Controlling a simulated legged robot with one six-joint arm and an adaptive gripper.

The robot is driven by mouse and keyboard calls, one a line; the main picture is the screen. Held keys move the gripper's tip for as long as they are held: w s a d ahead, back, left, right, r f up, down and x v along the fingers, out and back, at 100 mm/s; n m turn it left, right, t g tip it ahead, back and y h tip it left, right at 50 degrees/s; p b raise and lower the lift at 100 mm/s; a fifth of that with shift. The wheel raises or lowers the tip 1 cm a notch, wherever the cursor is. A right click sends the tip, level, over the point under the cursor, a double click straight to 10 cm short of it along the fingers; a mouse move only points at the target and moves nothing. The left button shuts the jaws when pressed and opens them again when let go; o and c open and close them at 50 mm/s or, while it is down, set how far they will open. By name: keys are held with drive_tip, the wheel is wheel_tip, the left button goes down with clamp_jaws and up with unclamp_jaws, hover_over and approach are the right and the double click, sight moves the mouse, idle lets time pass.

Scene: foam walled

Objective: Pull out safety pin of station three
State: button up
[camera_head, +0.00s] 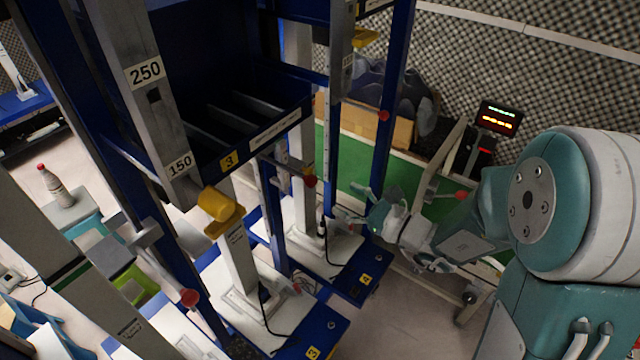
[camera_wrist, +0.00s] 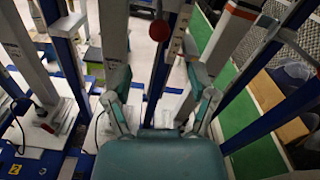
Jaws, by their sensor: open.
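Station three is a blue and grey frame with a yellow "3" label (camera_head: 229,161) on its shelf edge and another "3" label (camera_head: 312,352) on its base. A red ball knob (camera_head: 310,181) sits at the right of its shelf. A red ball (camera_wrist: 159,30) also shows in the wrist view, ahead and roughly between the fingers; it looks like the same knob. I cannot make out the pin shaft. My gripper (camera_head: 347,203) is open and empty, right of the knob and apart from it. In the wrist view my gripper (camera_wrist: 158,103) has its two fingers spread wide.
Other red knobs (camera_head: 190,298) (camera_head: 384,115) sit on neighbouring posts. A yellow block (camera_head: 215,204) sticks out on the front post. Blue uprights (camera_head: 394,90) stand close around my gripper. A cart with a lit display (camera_head: 498,118) stands behind. Floor (camera_head: 400,315) is clear at bottom centre.

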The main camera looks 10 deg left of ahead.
sight(316, 184)
drive_tip(key=x, duration=0.9)
drive_tip(key=shift+a, duration=0.15)
clamp_jaws()
